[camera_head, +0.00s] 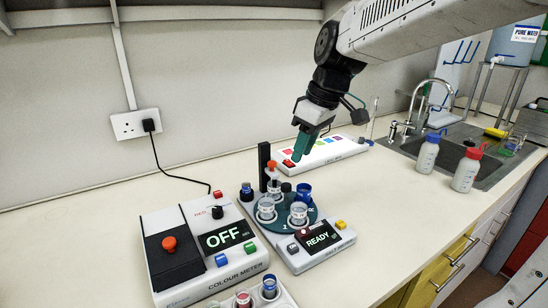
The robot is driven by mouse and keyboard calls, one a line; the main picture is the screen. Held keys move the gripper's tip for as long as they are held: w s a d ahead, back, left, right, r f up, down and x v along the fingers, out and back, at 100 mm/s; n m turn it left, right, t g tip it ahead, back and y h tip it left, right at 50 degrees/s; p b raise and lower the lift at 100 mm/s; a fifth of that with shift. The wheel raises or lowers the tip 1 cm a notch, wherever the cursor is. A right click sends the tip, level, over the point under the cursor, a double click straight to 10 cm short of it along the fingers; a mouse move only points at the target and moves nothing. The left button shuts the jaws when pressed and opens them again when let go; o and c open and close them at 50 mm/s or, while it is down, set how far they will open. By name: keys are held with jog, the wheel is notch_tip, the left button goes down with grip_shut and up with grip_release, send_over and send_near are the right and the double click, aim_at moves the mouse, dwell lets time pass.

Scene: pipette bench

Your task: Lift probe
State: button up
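A small device (322,249) with a "READY" display carries a teal turntable (283,221) with several cups on it. A black post (264,165) stands upright at its back. An orange-topped part (271,166), which looks like the probe, is beside the post, above the cups; its lower end is hard to make out. My gripper (299,157), with green fingers, points down and is to the right of and slightly above the orange top in the picture, apart from it. Nothing shows between its fingers. The finger gap is too small to judge.
A colour meter (208,275) showing "OFF" is at left. A cup tray (285,296) is at the front edge. A white panel with coloured squares (335,153) lies behind my gripper. Two wash bottles (467,170) stand by the sink (494,170). The counter right of the device is clear.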

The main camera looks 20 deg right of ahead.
aim_at(273, 162)
jog(key=w+d+f+n+y, duration=0.15)
jog(key=w+n, duration=0.25)
jog(key=w, duration=0.8)
jog(key=shift+t, duration=0.4)
jog(key=x, duration=0.9)
jog(key=shift+w+d, duration=0.1)
jog(key=shift+w, duration=0.05)
jog(key=shift+h, duration=0.25)
